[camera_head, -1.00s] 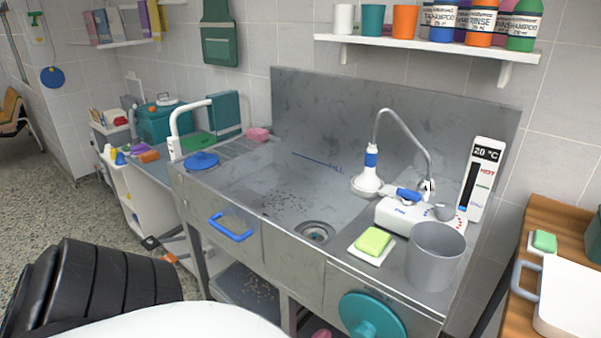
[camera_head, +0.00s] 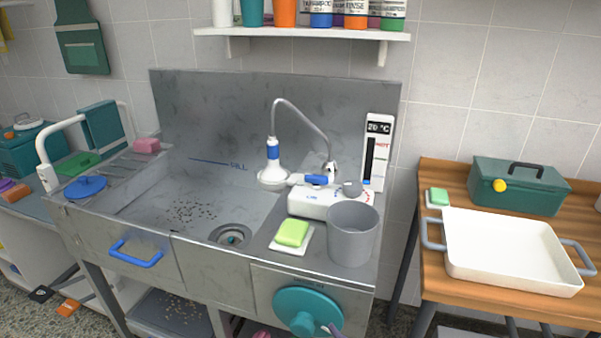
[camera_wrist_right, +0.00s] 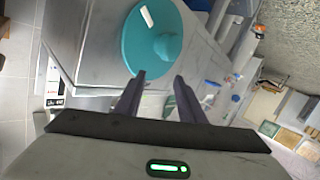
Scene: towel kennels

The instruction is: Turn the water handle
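A white mixer box (camera_head: 310,205) sits at the sink's back right, with a blue lever (camera_head: 317,180) and a grey knob (camera_head: 352,187) on top. A hose arcs from it to a white spray head (camera_head: 273,172). A teal round wheel with a hub (camera_head: 308,312) is on the sink's front; it also shows in the right wrist view (camera_wrist_right: 140,45). Which part is the water handle is not marked. My right gripper (camera_wrist_right: 160,76) is open and empty, its fingers towards the teal wheel and apart from it. One fingertip shows low in the head view. My left gripper is out of view.
A grey cup (camera_head: 353,235) and a green soap on a dish (camera_head: 292,233) stand on the sink's right ledge. A blue bar handle (camera_head: 136,254) is on the sink front. A wooden table (camera_head: 432,275) with a white tray (camera_head: 510,281) stands at the right.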

